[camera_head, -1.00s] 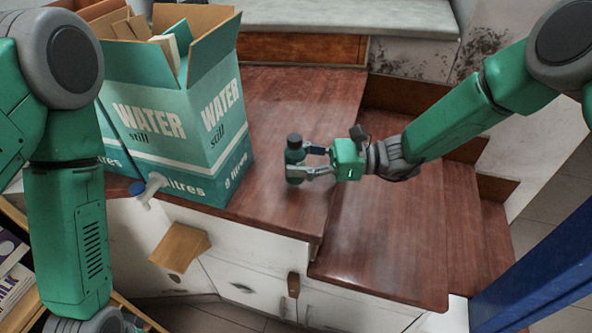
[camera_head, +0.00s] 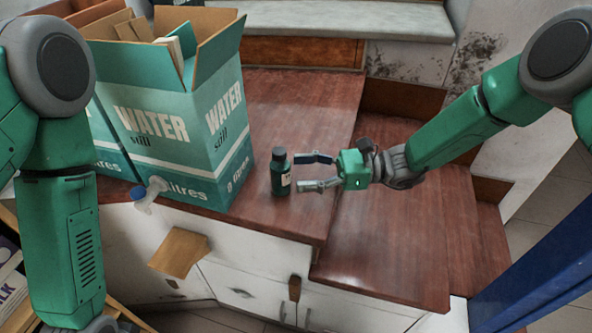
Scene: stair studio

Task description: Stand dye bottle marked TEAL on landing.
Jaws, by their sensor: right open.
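A small dark teal bottle (camera_head: 280,174) with a black cap stands upright on the upper red-brown wooden landing (camera_head: 300,110), right of the water box. Part of a pale label shows on its right side; its lettering is too small to read. My right gripper (camera_head: 308,172) is open just right of the bottle, its two fingers pointing left, apart from the bottle and empty. My left arm (camera_head: 75,230) hangs at the left edge; its gripper is not visible.
A large teal and white WATER box (camera_head: 180,130) with open flaps stands left of the bottle. A lower wooden step (camera_head: 400,235) lies to the right. White drawers (camera_head: 245,285) are below the landing's front edge. A blue post (camera_head: 540,265) stands at the lower right.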

